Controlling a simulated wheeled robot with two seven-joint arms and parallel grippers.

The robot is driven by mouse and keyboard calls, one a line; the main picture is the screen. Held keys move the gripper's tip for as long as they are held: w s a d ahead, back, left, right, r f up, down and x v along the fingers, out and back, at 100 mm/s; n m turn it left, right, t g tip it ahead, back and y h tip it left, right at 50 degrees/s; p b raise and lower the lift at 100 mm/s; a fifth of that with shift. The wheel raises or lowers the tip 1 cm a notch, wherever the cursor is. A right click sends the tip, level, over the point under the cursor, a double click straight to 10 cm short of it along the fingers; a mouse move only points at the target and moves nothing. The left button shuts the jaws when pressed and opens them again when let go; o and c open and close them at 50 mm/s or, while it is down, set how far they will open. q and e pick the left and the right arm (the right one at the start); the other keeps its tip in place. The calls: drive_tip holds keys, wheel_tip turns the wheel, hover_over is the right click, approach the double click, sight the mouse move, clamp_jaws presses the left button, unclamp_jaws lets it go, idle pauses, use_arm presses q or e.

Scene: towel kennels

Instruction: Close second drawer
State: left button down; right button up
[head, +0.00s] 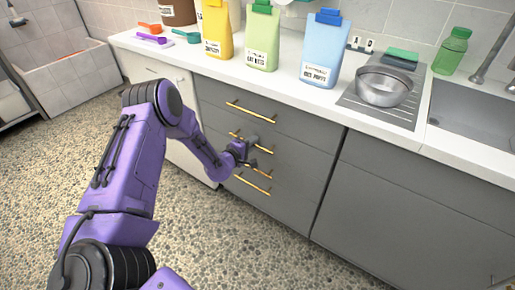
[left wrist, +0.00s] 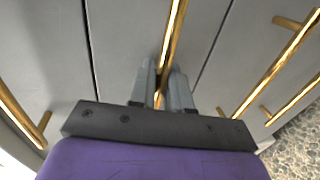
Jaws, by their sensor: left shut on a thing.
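A grey cabinet front (head: 290,130) holds a stack of drawers with gold bar handles. The top drawer's handle (head: 251,111) is clear of my arm. My left gripper (head: 249,152) is at the second handle from the top (head: 236,135), partly hiding it. In the left wrist view my left gripper (left wrist: 162,88) is shut around this gold handle (left wrist: 174,35). The second drawer's front (left wrist: 135,35) looks about flush with its neighbours, with thin dark seams on both sides; a small gap cannot be ruled out. My right gripper is not in view.
Lower handles (head: 252,185) stick out just below my gripper. The white counter (head: 290,92) above carries yellow, green and blue bags, a metal bowl (head: 384,87) and a green bottle (head: 452,52). The pebbled floor (head: 250,245) in front is clear.

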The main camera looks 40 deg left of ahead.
use_arm(q)
drive_tip(key=shift+w+r, duration=0.1)
drive_tip(key=c, duration=1.3)
unclamp_jaws()
drive_tip(key=s, duration=0.3)
drive_tip(key=s+r, duration=0.1)
drive_tip(key=s, duration=0.3)
drive_tip(key=s+r+p, duration=0.1)
drive_tip(key=s, duration=0.2)
drive_tip(key=shift+s, duration=0.2)
